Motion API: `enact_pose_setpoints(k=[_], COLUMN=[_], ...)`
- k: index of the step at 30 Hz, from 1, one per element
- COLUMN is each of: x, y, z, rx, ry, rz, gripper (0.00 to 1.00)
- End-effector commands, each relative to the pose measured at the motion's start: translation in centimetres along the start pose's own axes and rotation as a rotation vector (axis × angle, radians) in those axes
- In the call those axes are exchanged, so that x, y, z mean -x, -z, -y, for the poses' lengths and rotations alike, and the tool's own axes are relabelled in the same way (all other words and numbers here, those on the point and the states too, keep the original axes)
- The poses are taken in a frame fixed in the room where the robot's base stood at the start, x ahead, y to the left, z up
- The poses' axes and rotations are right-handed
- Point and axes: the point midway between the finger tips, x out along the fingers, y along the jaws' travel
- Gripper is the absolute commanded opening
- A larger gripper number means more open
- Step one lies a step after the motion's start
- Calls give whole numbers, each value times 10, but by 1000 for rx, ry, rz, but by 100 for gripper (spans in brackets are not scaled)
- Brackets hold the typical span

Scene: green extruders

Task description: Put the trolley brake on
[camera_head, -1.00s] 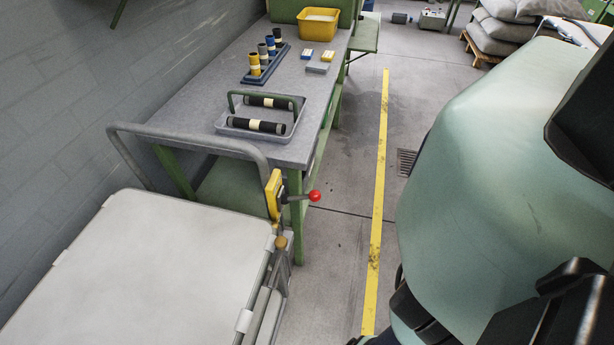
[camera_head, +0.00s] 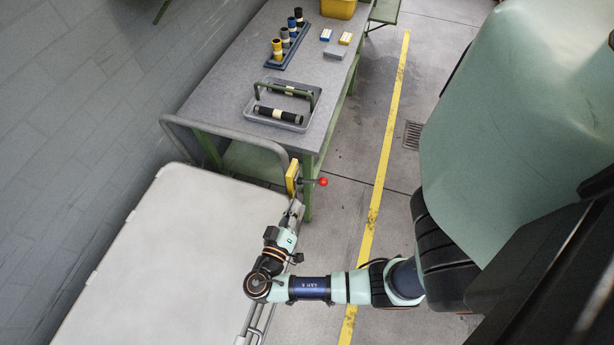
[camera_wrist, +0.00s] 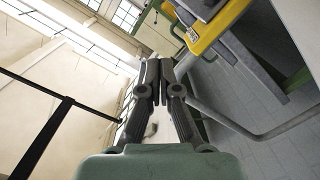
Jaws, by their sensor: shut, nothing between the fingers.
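The trolley (camera_head: 190,235) with its pale flat top and grey tube handle (camera_head: 225,136) fills the lower left of the head view. At its right corner is a yellow plate (camera_head: 292,177), with a dark lever ending in a red knob (camera_head: 323,182) that sticks out to the right. My gripper (camera_head: 296,204) is just below the plate in the picture, over the trolley's right edge, apart from the red knob. In the wrist view my gripper (camera_wrist: 161,62) is shut and empty, with the yellow plate (camera_wrist: 215,25) up and to the right. The knob cannot be made out there.
A green-legged workbench (camera_head: 228,98) stands beyond the trolley, carrying a grey tray (camera_head: 296,126) with a black roller and a rack of coloured cylinders (camera_head: 285,52). A grey brick wall (camera_head: 80,110) bounds the left. The floor by the yellow line (camera_head: 383,150) is open.

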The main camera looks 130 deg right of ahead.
Motion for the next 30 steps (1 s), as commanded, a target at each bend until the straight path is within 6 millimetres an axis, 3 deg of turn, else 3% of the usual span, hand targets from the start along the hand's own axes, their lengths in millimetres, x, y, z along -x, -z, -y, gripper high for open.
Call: enact_pose_setpoints(k=[14,28,30], x=[-11,-106,-108], y=[-1,0,-14], z=[-5,-9,-7], rx=[-8,-8,-4], ry=[-29,-32,-26], rz=[-13,-9,-13], gripper=[0,0,0])
